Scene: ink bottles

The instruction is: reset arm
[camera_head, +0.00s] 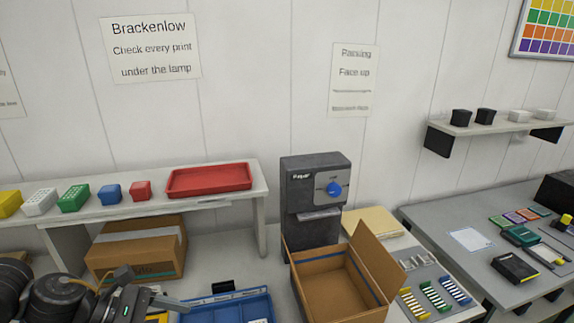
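My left arm comes in at the bottom left corner, with its dark joints and a small green light showing. My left gripper (150,294) is at its end, cut off by the bottom edge, just left of the blue tray (226,306). A grey finger-like part points right towards the tray, but I cannot tell how far the fingers are apart or whether anything is between them. My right arm and gripper are not in view. I cannot make out any ink bottles.
An open cardboard box (338,287) stands at the bottom middle, before a dark grey machine with a blue knob (334,189). A closed carton (137,252) sits under the shelf holding the red tray (209,180) and small bins. A grey table (467,226) is right.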

